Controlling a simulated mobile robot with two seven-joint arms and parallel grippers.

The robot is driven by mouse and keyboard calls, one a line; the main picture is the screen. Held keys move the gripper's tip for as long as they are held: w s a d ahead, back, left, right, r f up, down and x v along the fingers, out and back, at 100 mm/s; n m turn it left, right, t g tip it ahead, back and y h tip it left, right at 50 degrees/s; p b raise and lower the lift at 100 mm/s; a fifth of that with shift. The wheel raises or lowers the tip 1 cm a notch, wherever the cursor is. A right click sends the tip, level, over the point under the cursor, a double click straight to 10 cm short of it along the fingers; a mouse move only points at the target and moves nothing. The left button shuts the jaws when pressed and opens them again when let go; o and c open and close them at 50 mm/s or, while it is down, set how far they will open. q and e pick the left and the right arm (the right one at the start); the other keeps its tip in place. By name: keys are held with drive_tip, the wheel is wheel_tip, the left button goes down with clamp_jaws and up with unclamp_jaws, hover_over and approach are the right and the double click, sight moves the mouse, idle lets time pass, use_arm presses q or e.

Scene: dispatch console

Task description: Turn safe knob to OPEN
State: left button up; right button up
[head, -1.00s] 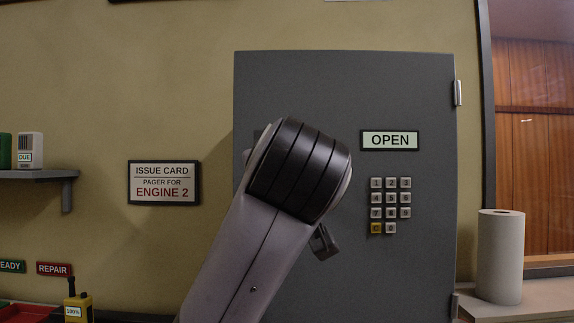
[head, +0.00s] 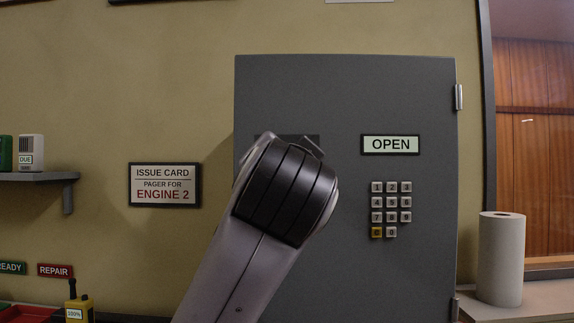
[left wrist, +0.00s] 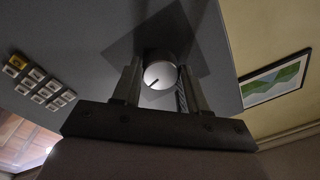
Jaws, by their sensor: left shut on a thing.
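The grey safe door (head: 345,90) fills the middle of the head view, with a lit label reading OPEN (head: 391,145) on it. The round safe knob (left wrist: 160,74) shows in the left wrist view, with a pale face and a dark slanted pointer line. It stands in front of a dark square plate (left wrist: 172,30). My left gripper (left wrist: 158,82) has its two fingers on either side of the knob and is shut on it. In the head view my left arm hides the knob and the fingers. My right gripper is in neither view.
A keypad (head: 390,209) sits on the door, right of my arm. A paper roll (head: 501,258) stands on the ledge at right. An issue card sign (head: 164,185) hangs on the wall at left, and a yellow radio (head: 78,308) stands at lower left.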

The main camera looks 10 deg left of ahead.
use_arm(q)
drive_tip(key=shift+m+p, duration=0.3)
drive_tip(key=shift+m, duration=1.4)
drive_tip(key=o, duration=1.1)
drive_tip(key=shift+c, duration=0.2)
drive_tip(key=b+v, duration=0.1)
drive_tip(key=v, duration=0.6)
drive_tip(key=shift+b, duration=0.35)
drive_tip(key=shift+s, duration=0.2)
